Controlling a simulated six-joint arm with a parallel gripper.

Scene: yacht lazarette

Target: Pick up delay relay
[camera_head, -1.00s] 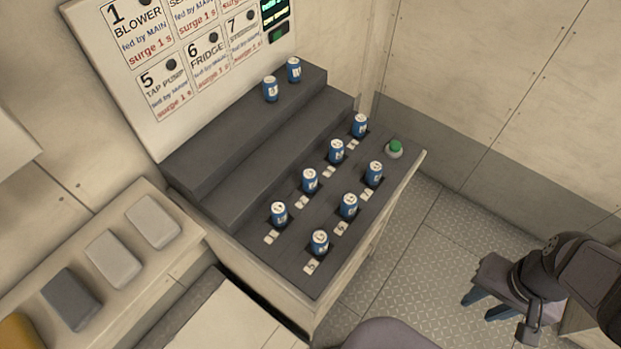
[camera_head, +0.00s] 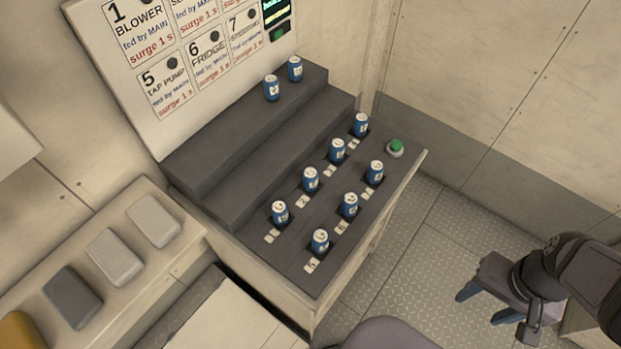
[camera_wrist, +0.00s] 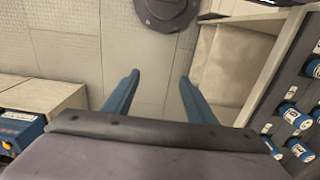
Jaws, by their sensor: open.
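Several blue cylinders with pale tops, which look like the relays, stand in sockets on the dark stepped bench; one is the front relay (camera_head: 320,241). Two more relays stand on the upper step, a left one (camera_head: 271,88) and a right one (camera_head: 295,69). I cannot tell which one is the delay relay. My gripper (camera_head: 487,304) is over the floor right of the bench, open and empty, apart from every relay. In the wrist view its two blue fingers (camera_wrist: 156,95) are spread over the floor, and some relays (camera_wrist: 289,112) show at the right edge.
A green button (camera_head: 396,147) sits at the bench's right corner. A labelled panel (camera_head: 165,85) stands behind the bench. A side ledge (camera_head: 182,250) at left bears grey and white blocks. The patterned floor (camera_head: 410,250) between bench and gripper looks clear.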

